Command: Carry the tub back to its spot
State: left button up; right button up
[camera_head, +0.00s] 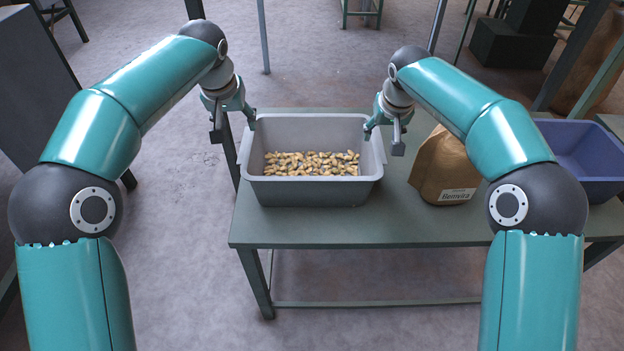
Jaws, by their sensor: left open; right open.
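A grey tub (312,192) with a layer of nuts (311,163) in it stands upright on the left part of a green table (340,230). My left gripper (234,126) is open at the tub's left end, near the far left corner of the rim. My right gripper (384,138) is open at the tub's right end, near the far right corner of the rim. I cannot tell whether either gripper's fingers touch the rim.
A brown paper bag (445,170) with a white label stands right of the tub. A blue-purple bin (590,155) is at the far right, partly behind my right arm. Table top is free in front of the tub. The table's left edge lies close beside the tub.

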jog(key=shift+v, duration=2.6)
jog(key=shift+s, duration=0.1)
